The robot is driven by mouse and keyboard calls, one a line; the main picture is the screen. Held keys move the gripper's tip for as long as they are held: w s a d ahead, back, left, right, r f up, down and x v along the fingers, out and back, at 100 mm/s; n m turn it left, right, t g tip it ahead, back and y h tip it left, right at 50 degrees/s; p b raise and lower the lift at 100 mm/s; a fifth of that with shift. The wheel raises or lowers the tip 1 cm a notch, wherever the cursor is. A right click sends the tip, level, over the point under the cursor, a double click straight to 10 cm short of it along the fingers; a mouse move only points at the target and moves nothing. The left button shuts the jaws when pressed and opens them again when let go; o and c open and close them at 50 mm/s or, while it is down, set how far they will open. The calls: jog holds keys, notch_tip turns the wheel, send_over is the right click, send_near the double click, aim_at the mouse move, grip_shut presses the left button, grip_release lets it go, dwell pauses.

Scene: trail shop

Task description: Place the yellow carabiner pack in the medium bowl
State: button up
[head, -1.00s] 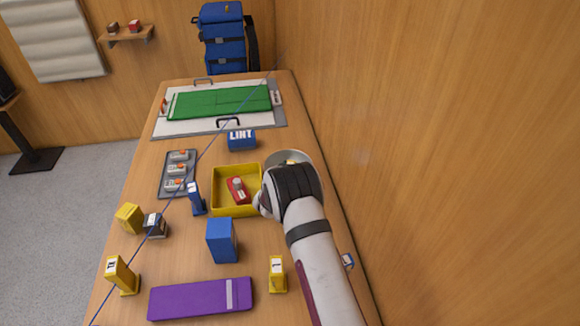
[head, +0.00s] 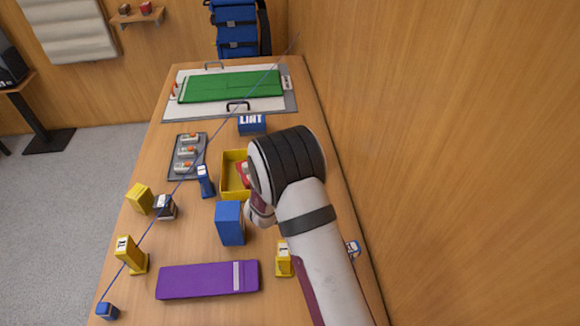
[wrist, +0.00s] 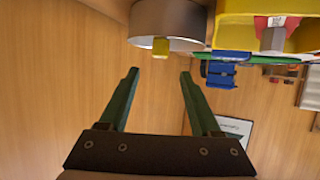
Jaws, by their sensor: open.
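The metal bowl (wrist: 172,22) shows at the top of the wrist view, which is upside down; in the head view my arm hides it. A small yellow piece (wrist: 160,46) pokes past the bowl's rim, which looks like a yellow pack standing inside; its label is not visible. My gripper (wrist: 159,72) is open, with nothing between its green fingers, apart from the bowl and above it. Other yellow packs stand on the table at left (head: 140,198), front left (head: 131,254) and beside the purple case (head: 284,260); their labels are too small to read.
A yellow bin (head: 234,193) holding a red item sits left of my arm. A blue box (head: 230,223), a slim blue pack (head: 205,181), a grey tray (head: 175,172) and a purple case (head: 200,281) stand around. The wooden wall (head: 420,150) is close on the right.

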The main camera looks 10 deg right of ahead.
jog(key=s+a+r+g+y, duration=0.25)
jog(key=s+r, duration=0.25)
jog(key=s, duration=0.3)
jog(key=s+a+r+g+y, duration=0.25)
jog(key=s+r+y, duration=0.2)
jog(key=s, duration=0.25)
jog(key=s+d+r+g, duration=0.1)
jog(key=s+g, duration=0.1)
jog(key=s, duration=0.7)
jog(key=s+d+r+g, duration=0.1)
jog(key=s+g, duration=0.2)
jog(key=s, duration=0.6)
jog(key=s+d+r+m+g, duration=0.1)
jog(key=s+d+g, duration=0.1)
jog(key=s, duration=0.7)
jog(key=shift+s+g, duration=0.3)
jog(key=shift+g, duration=0.1)
